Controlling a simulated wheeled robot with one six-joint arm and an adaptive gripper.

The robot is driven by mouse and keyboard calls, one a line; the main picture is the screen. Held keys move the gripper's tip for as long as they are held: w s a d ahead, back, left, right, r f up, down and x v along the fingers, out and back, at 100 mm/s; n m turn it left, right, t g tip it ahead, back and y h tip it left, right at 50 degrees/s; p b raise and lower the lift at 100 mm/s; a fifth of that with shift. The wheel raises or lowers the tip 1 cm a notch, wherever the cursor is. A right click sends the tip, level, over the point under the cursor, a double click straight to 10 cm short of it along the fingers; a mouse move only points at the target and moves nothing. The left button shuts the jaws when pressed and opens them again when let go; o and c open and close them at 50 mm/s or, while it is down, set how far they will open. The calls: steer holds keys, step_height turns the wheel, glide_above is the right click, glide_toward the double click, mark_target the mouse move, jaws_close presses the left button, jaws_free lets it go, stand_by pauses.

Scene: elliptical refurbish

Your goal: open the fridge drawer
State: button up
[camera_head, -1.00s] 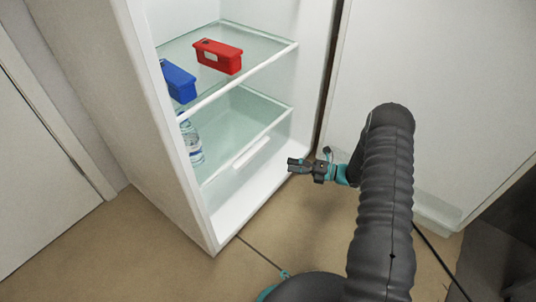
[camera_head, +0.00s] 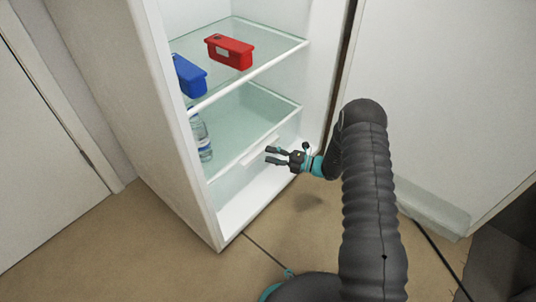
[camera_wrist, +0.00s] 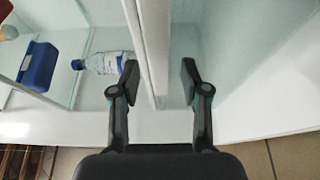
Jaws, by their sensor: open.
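The fridge drawer (camera_head: 225,186) is a clear greenish bin low in the open white fridge, with its front inside the cabinet. A white handle (camera_head: 254,155) runs along its front. My gripper (camera_head: 268,156) is open at the right part of the handle. In the wrist view, the white handle and drawer edge (camera_wrist: 154,40) run between the two spread fingers of my gripper (camera_wrist: 158,80). Whether either finger touches it I cannot tell.
A red box (camera_head: 231,52) and a blue box (camera_head: 190,77) sit on the glass shelf (camera_head: 270,47) above the drawer. The open fridge door (camera_head: 450,90) stands to the right of my arm. Tan floor (camera_head: 180,230) is clear in front of the fridge.

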steer(key=shift+x, duration=1.3)
steer(key=shift+c, duration=0.3)
